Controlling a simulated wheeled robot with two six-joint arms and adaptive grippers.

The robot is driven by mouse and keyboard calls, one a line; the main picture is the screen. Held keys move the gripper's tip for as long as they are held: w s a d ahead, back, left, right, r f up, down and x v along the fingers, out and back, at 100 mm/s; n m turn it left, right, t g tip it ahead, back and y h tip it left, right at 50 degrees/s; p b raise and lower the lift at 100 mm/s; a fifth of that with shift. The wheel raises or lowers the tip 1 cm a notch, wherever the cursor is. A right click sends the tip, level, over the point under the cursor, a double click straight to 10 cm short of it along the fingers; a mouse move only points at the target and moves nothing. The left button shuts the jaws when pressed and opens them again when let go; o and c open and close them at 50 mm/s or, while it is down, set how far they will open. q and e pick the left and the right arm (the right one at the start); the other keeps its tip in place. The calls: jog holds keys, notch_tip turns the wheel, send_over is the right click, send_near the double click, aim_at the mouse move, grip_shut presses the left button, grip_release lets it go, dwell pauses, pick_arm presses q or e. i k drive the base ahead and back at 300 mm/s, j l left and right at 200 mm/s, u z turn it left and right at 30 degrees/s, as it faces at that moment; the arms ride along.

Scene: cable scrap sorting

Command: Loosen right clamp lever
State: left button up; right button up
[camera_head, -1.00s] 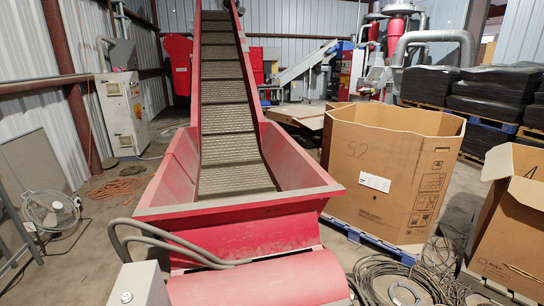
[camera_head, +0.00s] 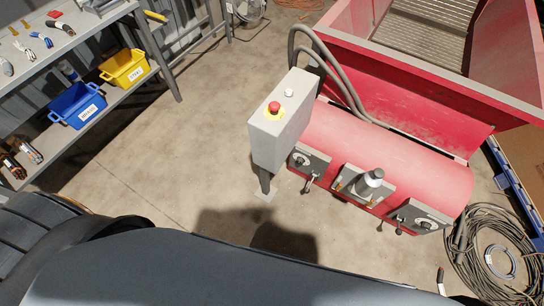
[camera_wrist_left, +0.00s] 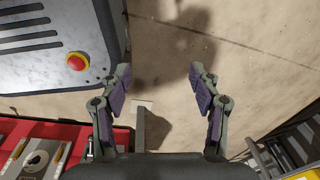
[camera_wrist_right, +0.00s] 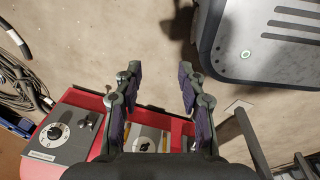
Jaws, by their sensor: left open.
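The right clamp plate (camera_head: 418,216) is on the right end of the red drum (camera_head: 390,150) in the head view, with a round dial and small dark lever parts at its lower left. In the right wrist view, the grey plate (camera_wrist_right: 55,133) with a round dial appears to be the same one; its small lever (camera_wrist_right: 88,120) sits beside the dial. My right gripper (camera_wrist_right: 160,80) is open and empty, to the right of that plate in its view. My left gripper (camera_wrist_left: 158,85) is open and empty over the floor. Neither gripper shows in the head view.
A grey control box (camera_head: 283,120) with a red button stands left of the drum. A left plate (camera_head: 308,162) and a middle plate (camera_head: 347,190) are also on the drum. Coiled cables (camera_head: 490,245) lie right. A shelf (camera_head: 75,40) holds blue and yellow bins.

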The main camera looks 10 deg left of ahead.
aim_at(399, 231)
jog(key=z, duration=1.7)
